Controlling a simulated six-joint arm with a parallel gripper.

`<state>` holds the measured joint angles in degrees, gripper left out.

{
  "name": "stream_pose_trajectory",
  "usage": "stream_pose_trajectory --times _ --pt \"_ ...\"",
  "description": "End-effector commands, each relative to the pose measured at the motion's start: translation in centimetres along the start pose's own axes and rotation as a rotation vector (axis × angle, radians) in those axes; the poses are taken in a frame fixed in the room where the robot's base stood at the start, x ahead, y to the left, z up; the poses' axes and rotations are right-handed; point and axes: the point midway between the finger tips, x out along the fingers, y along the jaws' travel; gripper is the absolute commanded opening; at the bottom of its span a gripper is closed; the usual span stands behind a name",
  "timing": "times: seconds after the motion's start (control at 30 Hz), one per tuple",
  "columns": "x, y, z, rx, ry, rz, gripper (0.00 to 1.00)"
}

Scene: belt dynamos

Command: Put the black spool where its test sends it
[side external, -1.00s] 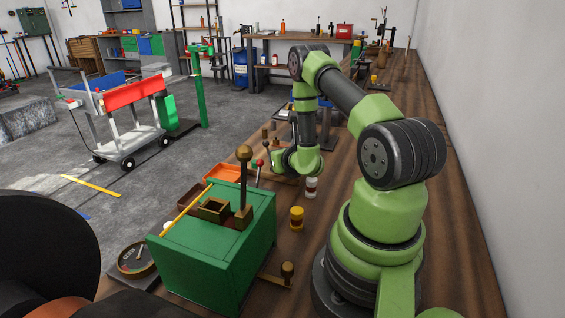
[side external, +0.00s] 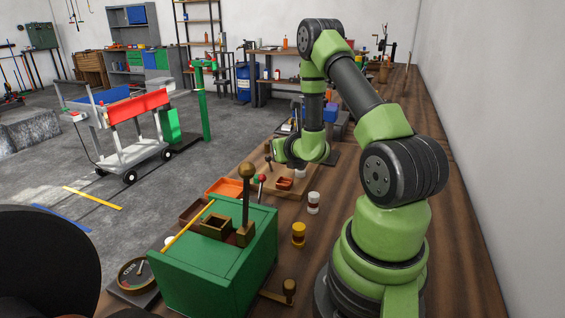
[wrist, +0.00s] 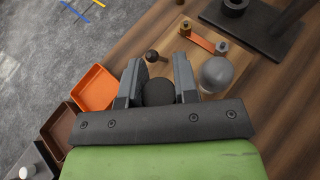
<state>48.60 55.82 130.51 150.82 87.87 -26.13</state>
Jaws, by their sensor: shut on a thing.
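In the wrist view my gripper (wrist: 160,72) is shut on a dark round thing (wrist: 158,93), which looks like the black spool seen end-on. Its lower part is hidden by the gripper body. In the side view my gripper (side external: 284,152) hangs above the wooden board (side external: 268,187), behind the green box (side external: 215,262). The spool cannot be made out there. The board carries a copper strip between two posts (wrist: 208,39), a grey dome (wrist: 216,73) and a dark knob (wrist: 152,56). An orange tray (wrist: 95,88) and a brown tray (wrist: 58,132) lie to the left in the wrist view.
The green box bears an upright brass-knobbed lever (side external: 247,195) and an open square socket (side external: 216,228). A dark stand (wrist: 255,25) is beyond the board.

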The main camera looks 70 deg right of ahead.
Motion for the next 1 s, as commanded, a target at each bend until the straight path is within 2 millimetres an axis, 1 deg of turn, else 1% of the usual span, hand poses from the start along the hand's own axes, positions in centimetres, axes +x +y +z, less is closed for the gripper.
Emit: stream_pose_trajectory --times 0.03,0.1,0.3,0.37,0.43,0.47,0.57,0.6,0.67,0.7,0.77,0.8,0.87,0.9,1.0 --pt "-0.3 0.0 0.8 -0.001 -0.005 0.0 0.01" --pt "-0.6 0.0 1.6 0.0 -0.004 0.0 0.01" --pt "-1.1 0.1 2.6 -0.002 -0.001 0.006 0.01" --pt "-1.1 0.6 2.9 -0.011 -0.001 0.027 0.01" --pt "-1.2 1.9 3.4 -0.035 -0.003 0.083 0.01" --pt "-1.2 2.7 3.6 -0.05 -0.002 0.118 0.01" --pt "-1.9 6.3 4.6 -0.12 -0.006 0.283 0.01" --pt "-2.4 8.2 5.0 -0.156 -0.007 0.369 0.01" --pt "-3.5 10.9 5.3 -0.214 -0.006 0.504 0.01" --pt "-4.4 12.6 5.5 -0.25 -0.006 0.593 0.01" --pt "-5.9 14.9 5.6 -0.304 -0.005 0.724 0.01" --pt "-7.0 16.3 5.5 -0.339 -0.004 0.809 0.01" --pt "-8.8 18.1 5.3 -0.392 -0.004 0.937 0.01" --pt "-10.0 19.2 5.1 -0.425 -0.003 1.018 0.01" --pt "-12.9 21.1 4.4 -0.503 -0.001 1.208 0.01"
